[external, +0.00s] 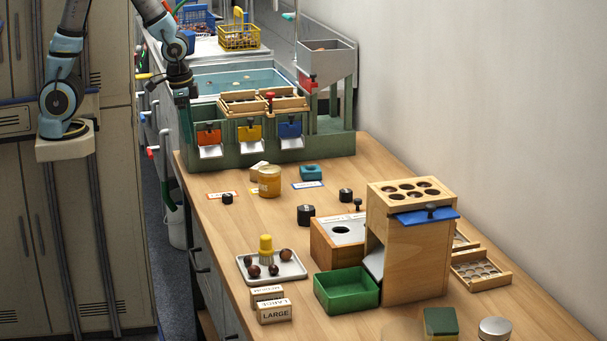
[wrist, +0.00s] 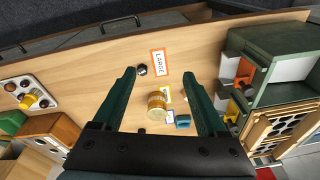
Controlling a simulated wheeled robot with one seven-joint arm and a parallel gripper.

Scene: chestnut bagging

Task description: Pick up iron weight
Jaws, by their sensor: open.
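Several black iron weights stand on the wooden table. The smallest (external: 227,198) is at the left by an orange-bordered card. A larger one (external: 306,214) is nearer the middle, and another (external: 346,195) is right of it. In the wrist view a dark weight (wrist: 142,69) sits beside the orange-bordered LARGE card (wrist: 159,63), near my left fingertip. My gripper (wrist: 160,73) is open and empty, fingers wide apart, above the table. In the external view my gripper (external: 182,95) hangs at the table's far left, apart from the weights; its fingertips are hard to make out.
A yellow jar (external: 269,182) and a blue block (external: 311,172) stand near the small weight. The green sorting station (external: 318,148) with coloured flaps is behind. A tray (external: 291,268) with chestnuts, a green bin (external: 346,301) and a wooden tower (external: 417,255) are nearer the front.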

